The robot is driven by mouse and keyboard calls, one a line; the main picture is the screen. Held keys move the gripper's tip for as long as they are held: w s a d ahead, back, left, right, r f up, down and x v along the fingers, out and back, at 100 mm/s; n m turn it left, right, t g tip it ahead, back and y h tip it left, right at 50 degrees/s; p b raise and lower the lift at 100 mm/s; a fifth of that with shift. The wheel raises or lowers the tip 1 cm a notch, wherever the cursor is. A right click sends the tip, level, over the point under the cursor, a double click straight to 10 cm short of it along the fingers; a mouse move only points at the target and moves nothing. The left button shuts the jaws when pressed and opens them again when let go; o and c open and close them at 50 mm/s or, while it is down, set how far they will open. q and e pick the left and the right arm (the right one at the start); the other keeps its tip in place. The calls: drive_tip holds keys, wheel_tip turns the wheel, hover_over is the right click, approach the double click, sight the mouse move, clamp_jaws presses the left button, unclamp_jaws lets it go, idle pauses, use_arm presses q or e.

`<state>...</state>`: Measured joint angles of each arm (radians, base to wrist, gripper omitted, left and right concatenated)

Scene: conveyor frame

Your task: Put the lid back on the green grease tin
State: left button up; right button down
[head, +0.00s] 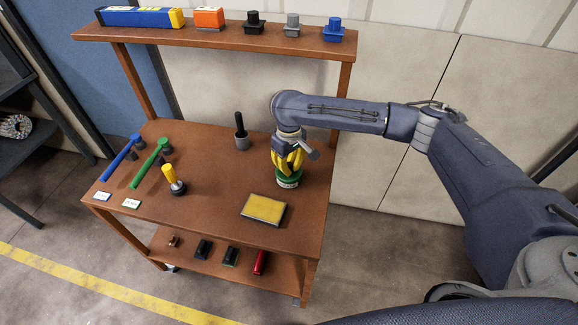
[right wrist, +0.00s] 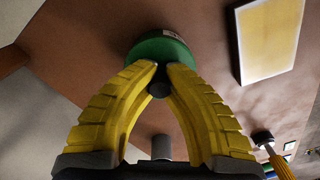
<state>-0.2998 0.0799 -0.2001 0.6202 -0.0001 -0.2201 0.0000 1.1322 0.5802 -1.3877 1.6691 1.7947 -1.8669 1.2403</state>
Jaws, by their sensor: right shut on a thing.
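The green grease tin (head: 289,182) stands on the tabletop near its right edge, with a pale label on its side. My right gripper (head: 288,171) points down over it, its yellow fingers at the tin's top. In the right wrist view, the fingertips (right wrist: 159,82) are shut on the small dark knob of the lid (right wrist: 159,89). Green (right wrist: 160,48) shows around and beyond the knob. The fingers hide much of the lid, and I cannot tell whether it sits flush on the tin or slightly above it. My left gripper is not in view.
A yellow-topped pad (head: 264,208) lies in front of the tin. A grey cup with a dark handle (head: 241,141) stands behind left. A yellow-handled tool (head: 172,178) and blue and green tools (head: 150,162) lie left. An upper shelf (head: 220,35) spans the back.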

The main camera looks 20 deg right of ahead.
drive_tip(key=shift+f, duration=0.1)
idle(0.8)
drive_tip(key=c, duration=0.9)
unclamp_jaws()
drive_tip(key=shift+r, duration=3.5)
clamp_jaws()
